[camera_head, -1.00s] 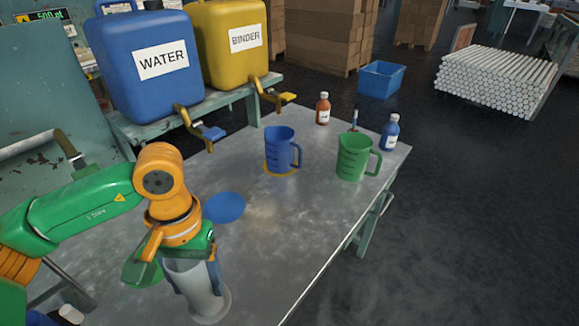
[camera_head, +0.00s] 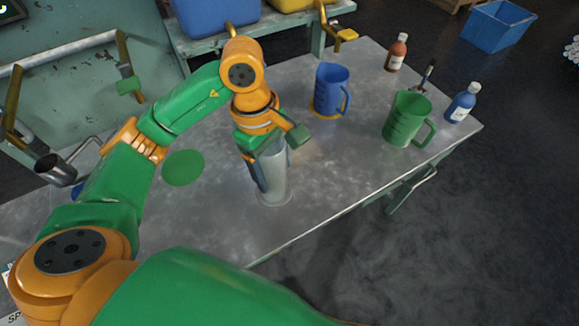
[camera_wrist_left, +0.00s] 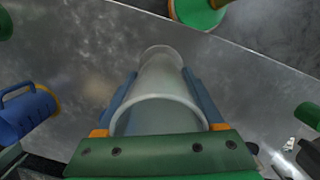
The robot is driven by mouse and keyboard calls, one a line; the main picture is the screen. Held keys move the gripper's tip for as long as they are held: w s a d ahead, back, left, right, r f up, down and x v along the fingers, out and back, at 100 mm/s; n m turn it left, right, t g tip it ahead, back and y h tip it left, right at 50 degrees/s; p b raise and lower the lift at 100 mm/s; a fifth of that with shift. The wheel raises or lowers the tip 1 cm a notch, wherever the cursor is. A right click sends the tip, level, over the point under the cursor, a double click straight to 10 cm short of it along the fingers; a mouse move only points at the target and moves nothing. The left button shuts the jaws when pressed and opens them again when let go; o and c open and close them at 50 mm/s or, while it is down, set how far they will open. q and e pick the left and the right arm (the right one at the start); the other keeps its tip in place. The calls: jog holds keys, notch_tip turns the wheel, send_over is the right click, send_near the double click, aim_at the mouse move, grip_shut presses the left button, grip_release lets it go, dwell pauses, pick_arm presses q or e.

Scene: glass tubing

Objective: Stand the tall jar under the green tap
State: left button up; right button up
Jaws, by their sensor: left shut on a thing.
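The tall jar (camera_head: 274,177), a clear greyish cylinder with a wide foot, is upright on or just above the table; I cannot tell which. My left gripper (camera_head: 268,165) is shut on its upper part. In the left wrist view the jar (camera_wrist_left: 160,82) lies between the two blue fingers, its round mouth towards the camera. The green tap (camera_head: 128,85) has a green handle on a brass-coloured pipe, to the left of the jar. A green disc (camera_head: 183,168) lies on the table left of the jar. My right gripper is out of view.
A blue jug (camera_head: 330,92) and a green jug (camera_head: 406,120) stand right of the jar, with an orange-brown bottle (camera_head: 396,54) and a blue bottle (camera_head: 462,104) beyond. A steel cup (camera_head: 58,170) is at left. The metal table (camera_head: 330,165) is clear between jar and green disc.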

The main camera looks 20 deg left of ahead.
pick_arm(q)
jog(key=shift+w+a+f+p, duration=0.1)
jog(key=shift+w+f+p, duration=0.25)
jog(key=shift+w+f, duration=0.95)
jog(key=shift+w+a+f+p, duration=0.1)
jog(key=shift+w+f+p, duration=0.4)
jog(key=shift+f, duration=1.45)
jog(key=shift+w+f+p, duration=0.2)
jog(key=shift+w+f, duration=0.85)
jog(key=shift+f, duration=0.55)
jog(key=o, duration=1.5)
jog(key=shift+c, duration=0.2)
jog(key=shift+r, duration=0.1)
